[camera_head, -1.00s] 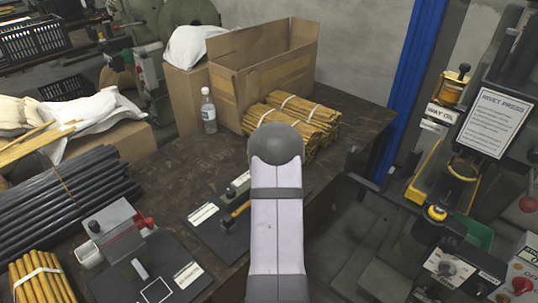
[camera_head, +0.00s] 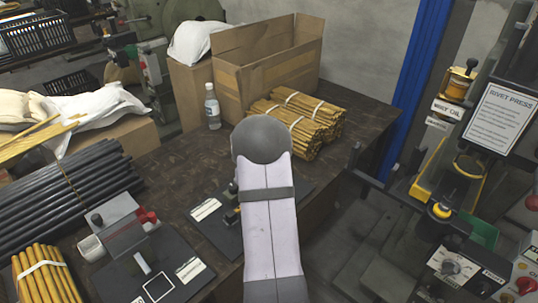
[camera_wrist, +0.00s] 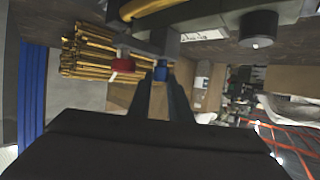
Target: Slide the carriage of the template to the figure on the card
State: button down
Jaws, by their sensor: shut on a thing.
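In the wrist view my gripper (camera_wrist: 160,80) has its two fingertips close around a small blue knob (camera_wrist: 161,70) under a grey block (camera_wrist: 152,42), which looks like the carriage. A red knob (camera_wrist: 123,65) is beside it, apart from the fingers. A dark bar with a brass-coloured part (camera_wrist: 148,8) runs across the top edge. A white card (camera_wrist: 205,35) shows behind; its figure is unreadable. In the head view my arm hides the gripper and most of the template; a black plate (camera_head: 222,236) with a white card (camera_head: 205,210) shows to its left.
A dark round knob (camera_wrist: 258,28) stands right of the card. In the head view, bundled brass-coloured rods (camera_head: 300,120), a cardboard box (camera_head: 268,65) and a bottle (camera_head: 212,107) stand behind. A second black plate (camera_head: 140,283) lies left; the rivet press (camera_head: 455,200) is right.

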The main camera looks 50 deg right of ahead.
jog(key=shift+a, duration=1.15)
jog(key=c, duration=1.6)
grip_release()
jog(key=shift+s, duration=0.1)
jog(key=shift+b+v, duration=0.4)
jog(key=shift+v, duration=3.15)
jog(key=shift+a, duration=0.1)
